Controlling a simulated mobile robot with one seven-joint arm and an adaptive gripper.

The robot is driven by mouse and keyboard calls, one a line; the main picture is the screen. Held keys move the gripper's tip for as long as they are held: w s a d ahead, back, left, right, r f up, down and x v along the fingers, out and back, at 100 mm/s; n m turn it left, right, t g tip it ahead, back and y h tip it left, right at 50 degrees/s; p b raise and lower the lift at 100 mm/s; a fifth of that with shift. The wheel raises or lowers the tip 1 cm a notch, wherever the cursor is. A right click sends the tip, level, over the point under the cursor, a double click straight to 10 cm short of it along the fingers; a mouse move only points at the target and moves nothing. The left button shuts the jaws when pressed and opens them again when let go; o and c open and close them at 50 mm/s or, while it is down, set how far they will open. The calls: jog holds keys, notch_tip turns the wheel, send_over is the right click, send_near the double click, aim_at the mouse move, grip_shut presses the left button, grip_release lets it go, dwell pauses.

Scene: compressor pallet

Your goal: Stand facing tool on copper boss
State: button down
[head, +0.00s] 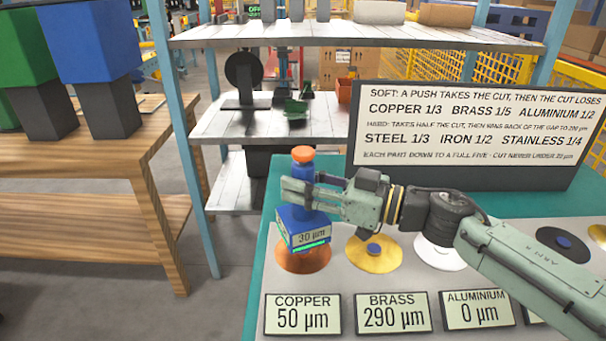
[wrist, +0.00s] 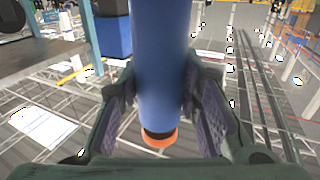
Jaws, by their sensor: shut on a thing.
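The facing tool (head: 303,228) has a blue box body reading "30 µm" with a green strip, a blue handle and an orange knob on top. My gripper (head: 298,192) is shut on the handle. In the wrist view the blue handle (wrist: 160,70) runs between both fingers of my gripper (wrist: 161,112), with the orange knob (wrist: 160,138) beyond. The tool is about upright over the copper boss (head: 303,260), a copper-coloured disc, and hides its middle. I cannot tell whether the tool touches it. The copper plate (head: 303,314) reads 50 µm.
To the right lie a brass disc (head: 374,262) with a blue centre, a white disc (head: 436,258) and a dark disc (head: 563,245). Plates read brass 290 µm (head: 392,314) and aluminium 0 µm (head: 478,311). A rule board (head: 470,130) stands behind. A wooden bench (head: 150,160) is at left.

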jog(key=shift+f+p, duration=0.3)
jog(key=shift+f, duration=1.95)
jog(key=shift+f, duration=0.2)
jog(key=c, duration=1.2)
grip_release()
jog(key=shift+r, duration=0.2)
jog(key=b+v, duration=0.2)
jog(key=v, duration=1)
jog(key=shift+b, duration=0.3)
